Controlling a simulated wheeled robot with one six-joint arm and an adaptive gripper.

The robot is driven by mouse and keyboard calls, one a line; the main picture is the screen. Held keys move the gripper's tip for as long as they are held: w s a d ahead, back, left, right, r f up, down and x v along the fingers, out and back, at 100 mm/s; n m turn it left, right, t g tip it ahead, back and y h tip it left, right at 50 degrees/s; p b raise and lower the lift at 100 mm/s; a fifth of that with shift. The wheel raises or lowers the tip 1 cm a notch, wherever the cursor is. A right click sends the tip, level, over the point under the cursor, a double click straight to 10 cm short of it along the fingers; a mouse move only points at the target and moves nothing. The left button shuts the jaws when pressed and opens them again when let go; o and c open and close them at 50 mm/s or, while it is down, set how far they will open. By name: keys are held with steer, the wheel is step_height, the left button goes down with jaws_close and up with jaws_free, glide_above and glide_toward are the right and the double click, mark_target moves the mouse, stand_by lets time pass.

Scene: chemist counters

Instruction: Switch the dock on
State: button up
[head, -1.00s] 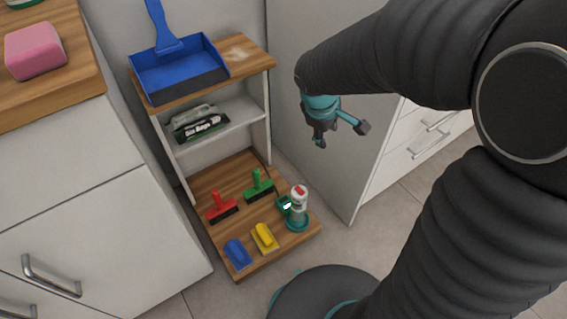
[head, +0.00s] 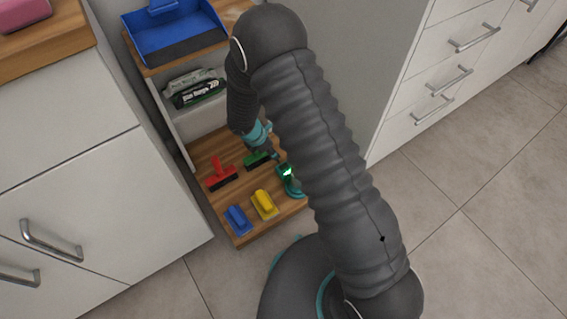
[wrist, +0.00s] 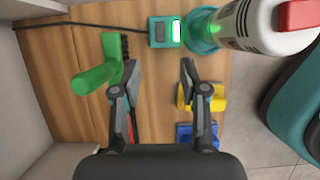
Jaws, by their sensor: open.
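The teal dock (wrist: 201,30) stands on the low wooden shelf, with a switch box (wrist: 165,32) on its side. The switch has a dark half and a half that glows green; a green light also shows on the dock. A white and grey hand vacuum (wrist: 262,24) with a red button sits in the dock. In the head view the dock (head: 292,188) is partly hidden by my arm. My gripper (wrist: 160,68) is open and empty above the shelf, its fingertips pointing toward the switch box and apart from it. In the head view it is mostly hidden.
A green brush (wrist: 100,70) lies left of my gripper. A yellow tool (head: 264,204), a blue tool (head: 237,219) and a red brush (head: 220,175) lie on the shelf. A black cable (wrist: 80,24) runs from the switch box. A blue dustpan (head: 175,38) sits above.

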mark_target(285, 165)
steer(key=b+x, duration=0.2)
steer(key=x, duration=1.2)
jaws_close()
